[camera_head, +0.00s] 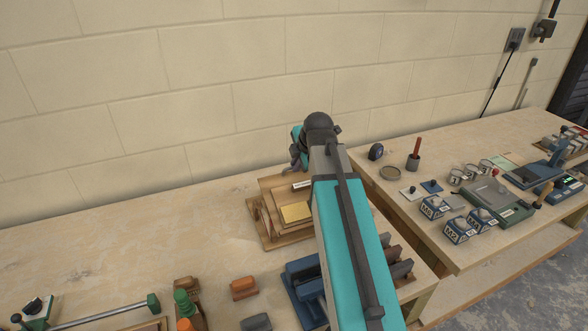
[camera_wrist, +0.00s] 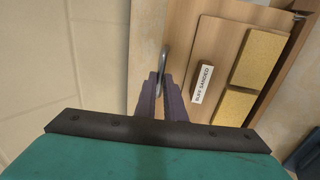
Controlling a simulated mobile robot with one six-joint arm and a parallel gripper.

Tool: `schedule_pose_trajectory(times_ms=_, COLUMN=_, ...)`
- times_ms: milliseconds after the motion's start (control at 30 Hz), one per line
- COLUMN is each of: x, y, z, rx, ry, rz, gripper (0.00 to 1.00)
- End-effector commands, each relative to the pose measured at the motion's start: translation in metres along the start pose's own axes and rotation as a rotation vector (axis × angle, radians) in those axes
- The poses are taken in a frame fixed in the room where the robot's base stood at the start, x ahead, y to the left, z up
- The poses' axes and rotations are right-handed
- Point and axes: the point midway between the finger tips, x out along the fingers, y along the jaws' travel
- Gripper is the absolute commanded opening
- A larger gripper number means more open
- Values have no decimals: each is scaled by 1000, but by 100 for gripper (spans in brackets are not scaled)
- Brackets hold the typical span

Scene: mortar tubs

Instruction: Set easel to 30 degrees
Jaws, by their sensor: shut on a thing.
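The wooden easel (camera_head: 274,191) stands on the bench by the wall, its panel leaning back with notched wood at its left side. The wrist view shows its panel (camera_wrist: 215,35) with a label reading "BUFF SANDED" (camera_wrist: 203,84) and two yellow sanded pieces (camera_wrist: 262,58). A grey metal handle (camera_wrist: 163,60) sticks out at the panel's top edge. My gripper (camera_wrist: 164,78) is shut on this handle. In the head view my gripper (camera_head: 295,165) is at the easel's top, partly hidden by my arm. The easel's right side is hidden, and its angle cannot be read.
A second bench on the right holds labelled cubes (camera_head: 460,230), a scale and small tools. The block wall is close behind. Bare bench lies left of the easel.

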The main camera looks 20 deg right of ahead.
Motion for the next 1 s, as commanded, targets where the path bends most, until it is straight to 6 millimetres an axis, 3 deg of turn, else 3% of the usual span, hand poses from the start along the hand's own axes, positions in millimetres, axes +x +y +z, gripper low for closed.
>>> schedule_pose_trajectory(times_ms=300, x=-14, y=-7, z=1, rx=0, ry=-1, rz=-10, gripper=0)
schedule_pose_trajectory(times_ms=800, x=-15, y=-10, z=2, rx=0, ry=-3, rz=-16, gripper=0)
schedule_pose_trajectory(times_ms=833, x=-15, y=-10, z=2, rx=0, ry=-4, rz=-16, gripper=11)
schedule_pose_trajectory(times_ms=933, x=-15, y=-10, z=2, rx=0, ry=-4, rz=-15, gripper=28)
schedule_pose_trajectory(times_ms=1000, x=-15, y=-9, z=1, rx=0, ry=-3, rz=-13, gripper=28)
